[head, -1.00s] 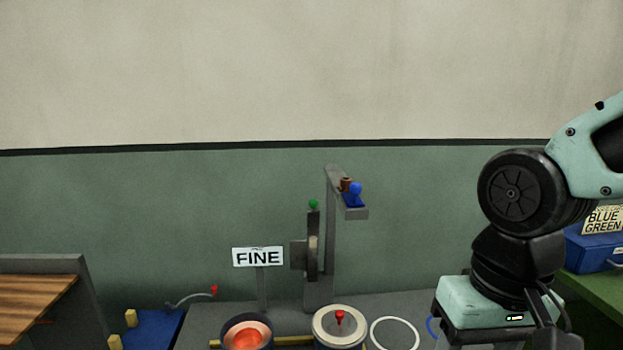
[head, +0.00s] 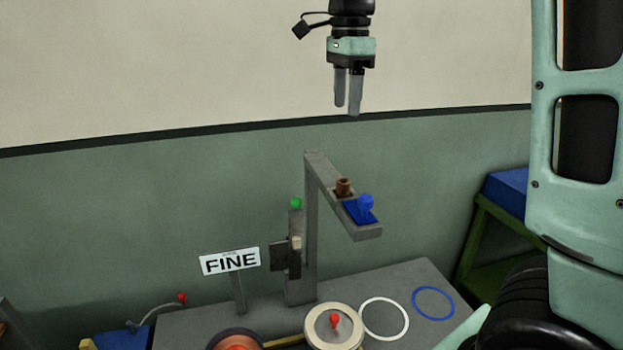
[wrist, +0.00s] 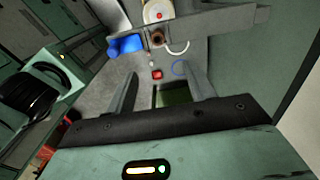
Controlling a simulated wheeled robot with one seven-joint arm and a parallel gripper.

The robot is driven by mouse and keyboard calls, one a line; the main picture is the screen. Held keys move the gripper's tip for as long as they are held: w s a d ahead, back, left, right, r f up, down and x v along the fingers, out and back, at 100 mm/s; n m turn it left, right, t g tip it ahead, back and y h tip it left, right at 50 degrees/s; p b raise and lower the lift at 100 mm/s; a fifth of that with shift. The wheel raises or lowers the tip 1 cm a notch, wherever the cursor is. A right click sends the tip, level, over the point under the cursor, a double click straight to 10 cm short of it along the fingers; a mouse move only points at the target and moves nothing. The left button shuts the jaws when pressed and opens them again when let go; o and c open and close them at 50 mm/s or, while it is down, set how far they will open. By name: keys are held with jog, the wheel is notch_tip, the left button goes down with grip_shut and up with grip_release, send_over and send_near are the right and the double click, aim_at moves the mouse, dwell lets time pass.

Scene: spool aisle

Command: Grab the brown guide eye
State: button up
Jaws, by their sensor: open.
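In the wrist view the guide eye (wrist: 157,38) shows as a brown ring with a dark hole, next to the blue piece (wrist: 124,46). My gripper (head: 347,108) is open and empty, pointing down above the guide eye in the head view. In the wrist view its two fingers (wrist: 161,86) are spread, with the guide eye beyond their tips. Nothing touches it.
A "FINE" sign (head: 230,261) and a green-knobbed post (head: 296,203) stand left of the overhead arm. A spool with a red knob (head: 334,328), a white ring (head: 384,318) and a blue ring (head: 433,303) lie on the grey bench below.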

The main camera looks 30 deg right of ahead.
jog(key=p, duration=0.3)
send_over(344, 181)
jog(key=f, duration=1.1)
jog(key=shift+w+f, duration=0.3)
jog(key=shift+f, duration=0.1)
jog(key=shift+s+f+p, duration=0.15)
jog(key=shift+f+p, duration=0.2)
jog(key=shift+f, duration=0.2)
notch_tip(344, 181, down, 4)
jog(key=shift+s+f+p, duration=0.1)
jog(key=shift+f+p, duration=0.05)
jog(key=shift+p, duration=0.5)
jog(key=c, duration=1)
